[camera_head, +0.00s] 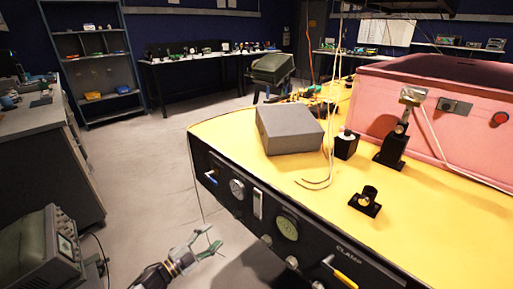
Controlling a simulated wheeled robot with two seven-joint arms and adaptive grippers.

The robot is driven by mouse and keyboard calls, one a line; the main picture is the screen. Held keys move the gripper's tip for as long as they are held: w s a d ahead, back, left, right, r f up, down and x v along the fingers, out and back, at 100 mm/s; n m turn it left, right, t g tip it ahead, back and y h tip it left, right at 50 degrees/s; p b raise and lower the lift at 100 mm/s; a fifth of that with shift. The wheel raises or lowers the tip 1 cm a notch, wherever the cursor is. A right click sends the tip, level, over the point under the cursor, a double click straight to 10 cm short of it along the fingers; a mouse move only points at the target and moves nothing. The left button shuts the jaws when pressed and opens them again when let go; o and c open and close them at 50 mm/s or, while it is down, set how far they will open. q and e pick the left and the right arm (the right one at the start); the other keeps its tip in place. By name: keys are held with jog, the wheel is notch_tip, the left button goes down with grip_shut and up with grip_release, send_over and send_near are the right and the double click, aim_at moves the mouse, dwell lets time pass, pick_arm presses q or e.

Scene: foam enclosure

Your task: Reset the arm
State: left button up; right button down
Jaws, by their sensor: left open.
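My left gripper (208,245) is at the lower middle of the head view, with its arm coming in from the bottom left. Its fingers are apart and nothing is between them. It is over the floor, in front of the dark front panel (262,212) of the yellow-topped bench (440,239), and looks apart from it. My right gripper is not in view.
On the bench stand a grey box (290,129), a small black mount (365,201), a black post holder (392,146) and a pink enclosure (440,120). A green-grey instrument (38,250) is at the lower left. The grey floor (150,180) between is clear.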

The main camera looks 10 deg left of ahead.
pick_arm(q)
jog(key=w+a+f+n+g+y, duration=0.2)
jog(key=a+f+n+y, duration=0.4)
jog(key=a+f+y, duration=0.4)
jog(key=s+a+f+n+g+y, duration=0.3)
jog(key=s+a+f+n+g, duration=0.15)
jog(key=s+f, duration=0.2)
jog(key=s+d+f+n+g+h, duration=0.1)
jog(key=s+d+f+g, duration=0.1)
jog(key=s+d, duration=0.4)
jog(key=s+d+f+n+g+h, duration=0.1)
jog(key=s+d+f+g, duration=0.2)
jog(key=s+d+f, duration=0.2)
jog(key=s+d+f+n+g+h+p, duration=0.1)
jog(key=s+d+f+n+g, duration=0.1)
jog(key=s+d, duration=0.5)
jog(key=shift+s+d+f, duration=0.35)
jog(key=shift+d+f, duration=0.3)
jog(key=shift+d, duration=0.1)
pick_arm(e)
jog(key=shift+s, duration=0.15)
pick_arm(q)
jog(key=shift+s+a+f+p, duration=0.1)
jog(key=shift+s+f+p, duration=0.15)
jog(key=shift+p, duration=0.5)
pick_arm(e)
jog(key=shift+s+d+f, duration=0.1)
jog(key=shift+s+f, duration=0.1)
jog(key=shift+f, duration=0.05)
